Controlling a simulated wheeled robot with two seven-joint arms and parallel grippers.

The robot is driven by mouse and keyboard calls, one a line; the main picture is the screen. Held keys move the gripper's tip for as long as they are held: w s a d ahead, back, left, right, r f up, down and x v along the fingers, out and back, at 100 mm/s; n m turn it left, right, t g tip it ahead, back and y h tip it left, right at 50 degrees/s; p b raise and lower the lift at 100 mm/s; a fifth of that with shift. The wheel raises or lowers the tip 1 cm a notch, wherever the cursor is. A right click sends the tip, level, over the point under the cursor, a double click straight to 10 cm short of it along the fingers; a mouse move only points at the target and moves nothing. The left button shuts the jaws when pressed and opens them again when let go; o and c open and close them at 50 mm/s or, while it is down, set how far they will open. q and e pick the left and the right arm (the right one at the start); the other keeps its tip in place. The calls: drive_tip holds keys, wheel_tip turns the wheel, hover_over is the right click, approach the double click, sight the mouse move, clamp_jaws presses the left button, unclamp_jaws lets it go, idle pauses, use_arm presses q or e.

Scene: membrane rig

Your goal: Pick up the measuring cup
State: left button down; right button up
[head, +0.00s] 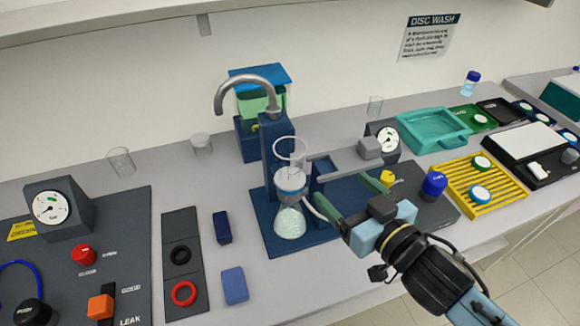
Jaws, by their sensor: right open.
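Several clear vessels could be the measuring cup, and I cannot tell which one is. One clear glass cup (121,162) stands at the left back of the bench. A shorter clear cup (202,144) stands to its right, and a narrow clear glass (375,106) stands behind the right gauge. My right gripper (335,188) is open and empty, its fingers apart, in front of the filter rig. It is just right of the flask (290,222) and well away from the left cups. My left gripper is out of view.
The filter rig, with a clear funnel (291,152) over the flask, stands on a blue base (268,225) under a grey tap (250,82). A gauge panel (125,225) is at left. A teal tray (432,130) and yellow rack (505,200) are at right.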

wheel_tip(320, 180, up, 2)
drive_tip(key=a+n+y, duration=0.2)
drive_tip(key=a+y, duration=0.1)
drive_tip(key=y, duration=0.1)
drive_tip(key=p, duration=0.2)
approach(281, 144)
drive_tip(key=shift+n+g, duration=0.3)
drive_tip(key=x, duration=0.4)
drive_tip(key=shift+p+x, duration=0.4)
drive_tip(key=shift+x, duration=2.25)
drive_tip(key=shift+d+r, duration=0.1)
drive_tip(key=shift+c, duration=0.3)
drive_tip(key=c, duration=1)
drive_tip(key=shift+r, duration=0.1)
